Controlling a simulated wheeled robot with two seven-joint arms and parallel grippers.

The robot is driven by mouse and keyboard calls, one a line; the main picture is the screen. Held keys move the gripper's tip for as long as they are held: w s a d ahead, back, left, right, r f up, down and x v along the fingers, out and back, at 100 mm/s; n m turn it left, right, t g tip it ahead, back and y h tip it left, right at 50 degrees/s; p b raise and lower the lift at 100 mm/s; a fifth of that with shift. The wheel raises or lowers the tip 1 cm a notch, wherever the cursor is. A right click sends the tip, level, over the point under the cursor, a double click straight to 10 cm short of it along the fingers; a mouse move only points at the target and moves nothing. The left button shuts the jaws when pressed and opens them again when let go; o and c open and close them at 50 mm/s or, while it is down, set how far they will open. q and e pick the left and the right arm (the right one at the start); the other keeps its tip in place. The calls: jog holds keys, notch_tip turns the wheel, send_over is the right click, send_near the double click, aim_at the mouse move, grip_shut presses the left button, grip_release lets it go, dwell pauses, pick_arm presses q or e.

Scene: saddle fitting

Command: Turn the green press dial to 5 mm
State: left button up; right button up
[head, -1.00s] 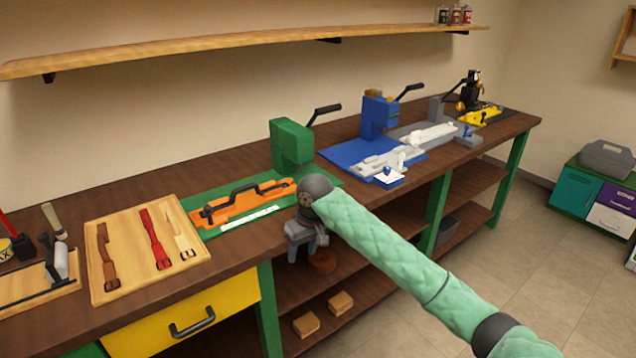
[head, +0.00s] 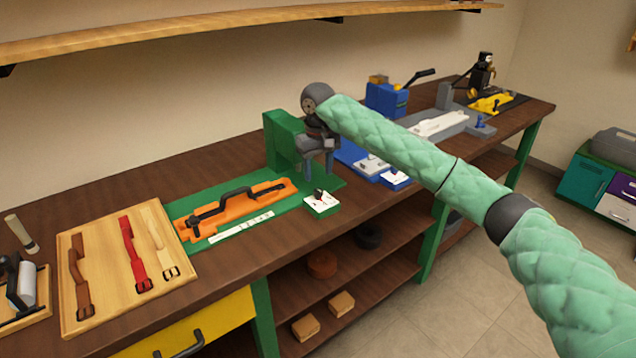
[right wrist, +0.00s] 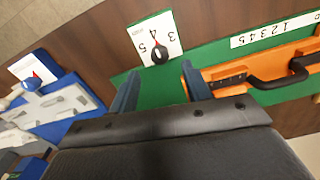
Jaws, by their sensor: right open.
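The green press (head: 285,140) stands on a green base on the bench. At the base's front right corner is its dial, a white card (head: 322,206) with a small black knob (head: 319,194). In the right wrist view the knob (right wrist: 160,56) sits on the card (right wrist: 168,22), where 3, 4 and 5 show; a small red mark lies between the knob and the 4. My right gripper (head: 318,170) is open and empty, fingers pointing down, above and just behind the dial, apart from it. The press body is partly hidden behind it. My left gripper is not in view.
An orange jig with a black handle (head: 236,200) and a white number strip (head: 240,227) lie left of the dial. A blue press (head: 385,98) with its own dial stands to the right. A wooden board (head: 100,290) holds several straps. The bench edge is just in front.

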aim_at(318, 190)
notch_tip(318, 190, down, 5)
jog(key=shift+w+f+p, duration=0.1)
jog(key=shift+w+p, duration=0.05)
jog(key=shift+p, duration=0.25)
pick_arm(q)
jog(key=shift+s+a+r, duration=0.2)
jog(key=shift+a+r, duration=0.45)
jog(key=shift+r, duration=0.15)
pick_arm(e)
jog(key=shift+f, duration=0.55)
jog(key=c, duration=1)
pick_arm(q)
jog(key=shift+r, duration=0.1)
pick_arm(e)
jog(key=shift+r, duration=0.1)
